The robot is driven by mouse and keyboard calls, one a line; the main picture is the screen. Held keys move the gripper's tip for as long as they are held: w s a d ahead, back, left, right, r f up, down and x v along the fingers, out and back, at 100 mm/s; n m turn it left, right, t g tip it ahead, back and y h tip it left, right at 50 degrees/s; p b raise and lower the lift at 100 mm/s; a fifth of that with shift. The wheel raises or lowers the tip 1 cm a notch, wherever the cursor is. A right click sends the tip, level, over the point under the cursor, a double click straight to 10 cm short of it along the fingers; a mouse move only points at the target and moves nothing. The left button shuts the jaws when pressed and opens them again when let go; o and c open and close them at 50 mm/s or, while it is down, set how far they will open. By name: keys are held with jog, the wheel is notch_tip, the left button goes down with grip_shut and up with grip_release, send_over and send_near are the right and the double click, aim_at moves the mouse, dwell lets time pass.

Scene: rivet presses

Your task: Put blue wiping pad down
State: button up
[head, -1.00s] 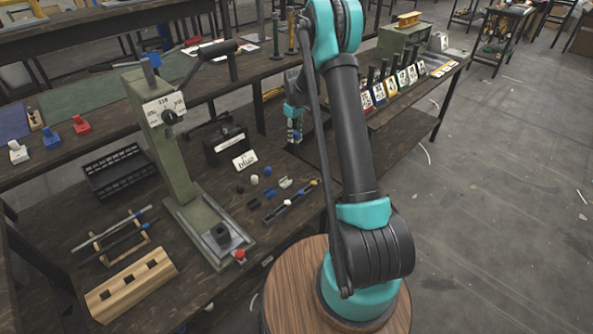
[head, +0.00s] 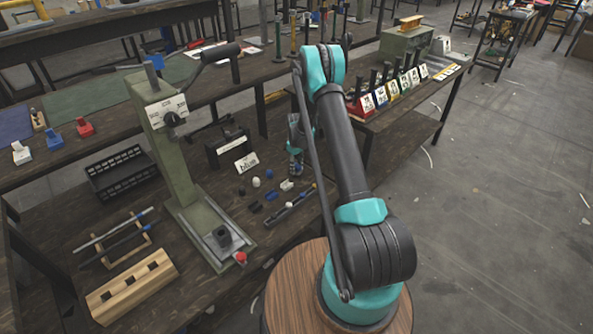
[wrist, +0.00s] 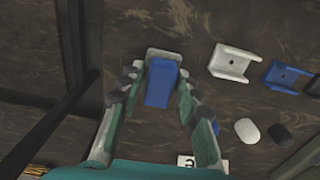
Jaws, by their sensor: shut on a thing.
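The blue wiping pad (wrist: 161,82) sits between the fingers of my gripper (wrist: 160,85) in the wrist view, with a pale grey piece (wrist: 164,54) around its far end. My gripper is shut on it. In the head view my gripper (head: 295,155) hangs over the bench behind the small loose parts, partly hidden by my arm. The pad is too small to make out clearly there. Whether it touches the bench cannot be told.
Right of my gripper in the wrist view lie a white bracket (wrist: 231,62), a blue bracket (wrist: 287,75) and a white oval piece (wrist: 246,131). A lever press (head: 172,150), a black crate (head: 120,172) and a labelled card (head: 246,163) stand to the left in the head view.

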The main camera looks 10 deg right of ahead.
jog(key=shift+f, duration=0.8)
jog(key=o, duration=1.2)
jog(key=shift+f, duration=0.15)
